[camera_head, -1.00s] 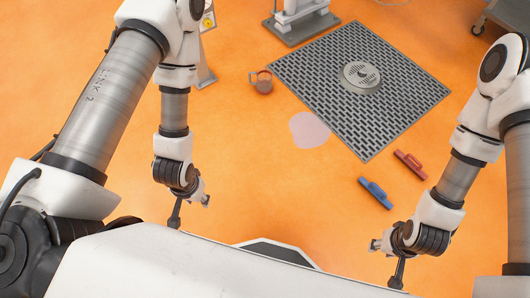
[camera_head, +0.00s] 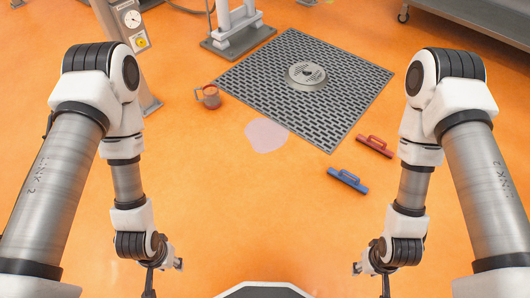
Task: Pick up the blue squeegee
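The blue squeegee (camera_head: 348,181) lies on the orange floor, right of the picture's middle, its handle on top. A red squeegee (camera_head: 375,146) of similar shape lies just beyond it, near the grate's right edge. My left gripper (camera_head: 179,264) is low on the left, far from both squeegees. My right gripper (camera_head: 357,268) is low on the right, nearer the camera than the blue squeegee and clear of it. Both grippers are small and seen from above, so I cannot tell whether their fingers are open.
A dark floor grate (camera_head: 340,125) with a round metal drain cover (camera_head: 306,75) lies ahead. A pinkish puddle (camera_head: 266,135) and a jug (camera_head: 209,97) are by its left side. A metal stand (camera_head: 238,38) and a grey bench (camera_head: 470,22) are at the back. Floor around the blue squeegee is clear.

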